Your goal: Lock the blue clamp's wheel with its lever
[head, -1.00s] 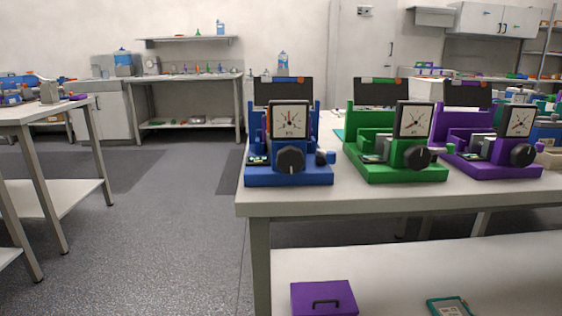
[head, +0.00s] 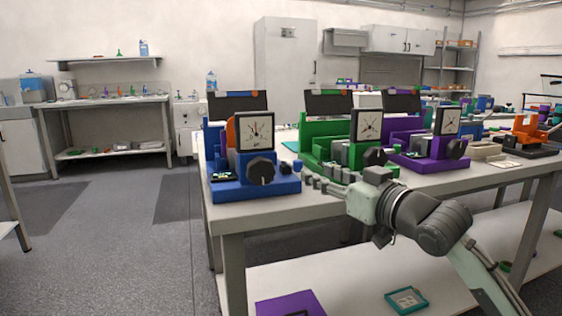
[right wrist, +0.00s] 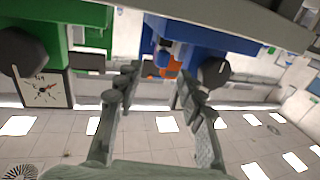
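The blue clamp (head: 235,190) stands at the left end of the table, with a white dial gauge and a black knobbed wheel (head: 261,171) on its front. A small blue knob, seemingly its lever (head: 297,165), shows at its right side. My right gripper (head: 312,181) is just right of the blue clamp, fingers pointing left towards it. The right wrist view looks inverted; there the gripper (right wrist: 158,85) is open and empty, with the blue knob (right wrist: 162,56) beyond the gap between the fingers. The wheel (right wrist: 214,73) lies beyond the right-hand finger. Contact cannot be told. My left gripper is out of view.
A green clamp (head: 322,128) and a purple clamp (head: 405,152) stand to the right on the same table (head: 225,218). My right forearm crosses in front of them. A purple box (head: 285,304) and a teal-framed tray (head: 418,300) are on the lower shelf. The floor at left is clear.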

